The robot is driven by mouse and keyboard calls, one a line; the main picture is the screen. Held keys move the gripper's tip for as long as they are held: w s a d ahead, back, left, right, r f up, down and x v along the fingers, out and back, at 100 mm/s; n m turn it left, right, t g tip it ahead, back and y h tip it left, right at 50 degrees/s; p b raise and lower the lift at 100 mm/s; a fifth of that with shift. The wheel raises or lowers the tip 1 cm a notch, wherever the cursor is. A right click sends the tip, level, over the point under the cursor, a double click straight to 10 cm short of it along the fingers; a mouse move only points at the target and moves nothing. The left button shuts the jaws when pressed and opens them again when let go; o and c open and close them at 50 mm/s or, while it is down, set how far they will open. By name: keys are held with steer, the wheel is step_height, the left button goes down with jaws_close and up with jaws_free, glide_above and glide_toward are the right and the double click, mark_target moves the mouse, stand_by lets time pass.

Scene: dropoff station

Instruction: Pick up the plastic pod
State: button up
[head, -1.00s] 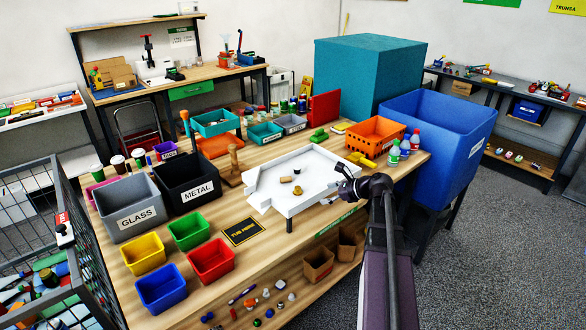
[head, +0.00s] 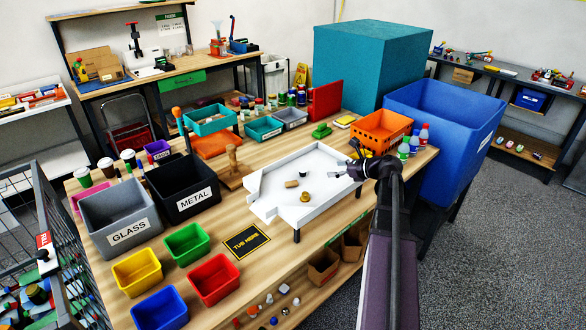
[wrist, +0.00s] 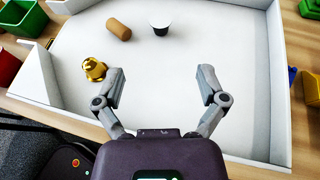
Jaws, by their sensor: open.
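A small cup-like pod with a white top and dark sides (wrist: 160,25) stands on the white tray (wrist: 226,42), near the top of the wrist view. I take it for the plastic pod. In the head view it is a small dark shape (head: 303,174) on the tray (head: 272,177). My gripper (wrist: 160,74) is open and empty. Its fingers point toward the pod, which lies beyond and roughly between them, apart from both. In the head view my gripper (head: 345,170) is over the tray's right edge.
A brown cork (wrist: 118,29) lies left of the pod. A gold bell-shaped piece (wrist: 95,69) is near the left finger. The tray has raised walls. An orange crate (head: 382,132) and a blue bin (head: 445,115) stand to the right. The tray's middle is clear.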

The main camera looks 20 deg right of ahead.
steer(key=shift+w+d, duration=0.15)
steer(key=shift+d, duration=0.1)
steer(key=b, duration=0.3)
glide_toward(303, 169)
steer(key=shift+x, duration=2.6)
steer(key=shift+r, duration=0.1)
steer(key=shift+w+a+f+b, duration=0.35)
steer(key=shift+w+f+b, duration=0.15)
steer(key=shift+b, duration=0.15)
steer(key=shift+b+x, duration=0.7)
steer(key=shift+x, duration=1.15)
steer(key=shift+r, duration=0.1)
